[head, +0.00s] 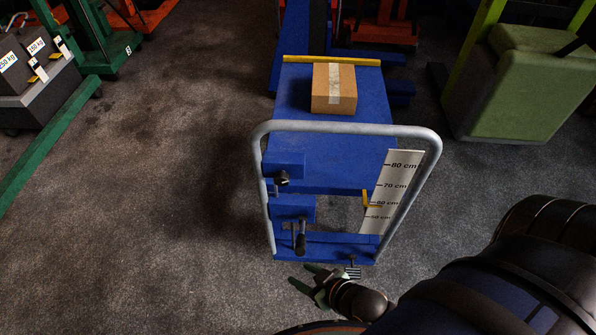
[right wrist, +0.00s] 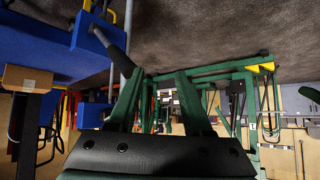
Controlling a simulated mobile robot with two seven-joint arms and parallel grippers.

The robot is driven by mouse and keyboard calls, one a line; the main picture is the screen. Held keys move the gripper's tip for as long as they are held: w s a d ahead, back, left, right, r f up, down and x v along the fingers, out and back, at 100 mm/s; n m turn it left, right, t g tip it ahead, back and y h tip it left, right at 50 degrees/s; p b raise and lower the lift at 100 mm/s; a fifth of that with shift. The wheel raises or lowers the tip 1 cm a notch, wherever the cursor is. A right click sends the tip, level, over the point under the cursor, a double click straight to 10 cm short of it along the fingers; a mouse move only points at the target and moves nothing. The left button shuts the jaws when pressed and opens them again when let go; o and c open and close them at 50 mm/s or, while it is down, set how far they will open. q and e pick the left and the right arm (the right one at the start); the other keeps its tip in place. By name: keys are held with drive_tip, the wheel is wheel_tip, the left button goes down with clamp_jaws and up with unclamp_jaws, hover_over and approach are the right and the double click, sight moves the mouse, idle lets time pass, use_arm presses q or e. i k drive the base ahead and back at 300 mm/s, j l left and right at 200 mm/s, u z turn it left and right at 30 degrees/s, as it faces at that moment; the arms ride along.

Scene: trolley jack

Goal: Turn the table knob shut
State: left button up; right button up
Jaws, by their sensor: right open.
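The blue lift table (head: 335,160) stands in the middle of the head view, with a grey tube push handle around its near end. A small black knob (head: 281,178) sits on the upper blue box at its left side. Below it a dark lever with a black grip (head: 300,243) hangs from a second blue box. My right gripper (head: 298,275) is open and empty, low at the near end of the table, below the lever and apart from the knob. In the right wrist view its green fingers (right wrist: 157,88) are spread, with a black grip (right wrist: 113,40) beside them. My left gripper is not in view.
A cardboard box (head: 334,90) lies on the table top. A height scale (head: 388,188) stands at its right side, and a pedal (head: 353,268) is low by my gripper. A green padded block (head: 525,80) is at right.

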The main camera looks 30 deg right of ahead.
sight(282, 178)
drive_tip(key=i+j+z, duration=0.2)
drive_tip(key=j+z, duration=0.2)
drive_tip(key=i+j+z, duration=0.1)
drive_tip(key=j+z, duration=0.75)
drive_tip(key=i, duration=0.05)
